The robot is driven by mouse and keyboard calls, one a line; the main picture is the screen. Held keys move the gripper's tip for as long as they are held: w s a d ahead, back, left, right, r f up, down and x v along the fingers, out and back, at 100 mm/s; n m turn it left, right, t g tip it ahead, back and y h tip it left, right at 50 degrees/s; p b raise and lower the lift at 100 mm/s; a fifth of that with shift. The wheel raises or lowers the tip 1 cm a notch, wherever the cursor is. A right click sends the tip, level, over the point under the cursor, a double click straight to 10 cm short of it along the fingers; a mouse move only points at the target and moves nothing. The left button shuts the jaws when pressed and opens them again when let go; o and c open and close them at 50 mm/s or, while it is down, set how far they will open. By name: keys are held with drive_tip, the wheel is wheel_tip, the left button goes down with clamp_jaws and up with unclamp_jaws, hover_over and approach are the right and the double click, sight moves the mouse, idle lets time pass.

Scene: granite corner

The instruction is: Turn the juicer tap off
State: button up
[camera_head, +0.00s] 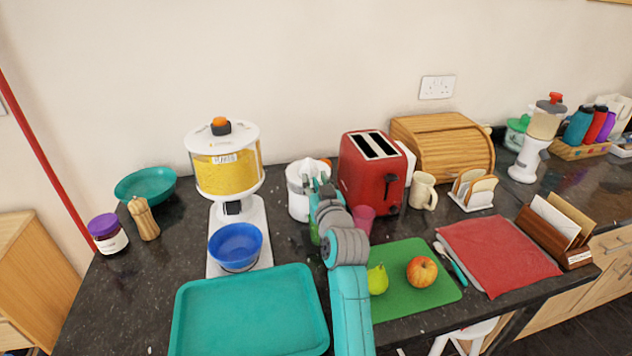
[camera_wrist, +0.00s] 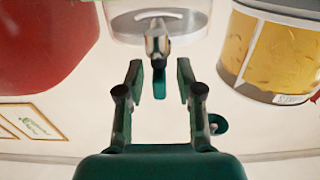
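In the wrist view, which looks upside down, the juicer body (camera_wrist: 190,22) is at the top centre. Its metal spout (camera_wrist: 157,42) carries a green tap lever (camera_wrist: 159,84). My gripper (camera_wrist: 159,72) is open, with one finger on each side of the lever. Gaps show between the lever and both fingers.
The yellow dispenser (camera_head: 226,175) stands left, a blue bowl (camera_head: 235,246) under its tap. The red toaster (camera_head: 372,168) stands close on the right, a pink cup (camera_head: 364,217) before it. A teal tray (camera_head: 250,318) and a green board (camera_head: 415,255) lie in front.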

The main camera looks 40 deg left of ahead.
clamp_jaws()
drive_tip(key=shift+s+m+t+h, duration=0.1)
drive_tip(key=shift+m+t+h, duration=0.5)
drive_tip(key=shift+t+h, duration=0.2)
drive_tip(key=shift+a+m+t+h, duration=0.1)
drive_tip(key=shift+m+t+h, duration=1)
drive_tip(key=shift+m+h, duration=0.3)
drive_tip(key=m+t+h, duration=0.1)
drive_tip(key=m+h, duration=0.1)
drive_tip(key=h, duration=0.1)
drive_tip(key=m+t+h, duration=0.1)
drive_tip(key=m+h, duration=0.1)
drive_tip(key=h, duration=0.2)
drive_tip(key=shift+m+t+h, duration=0.3)
drive_tip(key=shift+m, duration=0.1)
drive_tip(key=m+h, duration=0.3)
drive_tip(key=h, duration=0.2)
drive_tip(key=shift+m+h, duration=0.4)
drive_tip(key=shift+m+g+h, duration=0.6)
drive_tip(key=shift+m+h, duration=0.2)
drive_tip(key=shift+h, duration=0.4)
drive_tip(key=shift+f+m+g+h, duration=0.15)
drive_tip(key=shift+m+g+h, duration=0.15)
drive_tip(key=shift+m+h, duration=0.3)
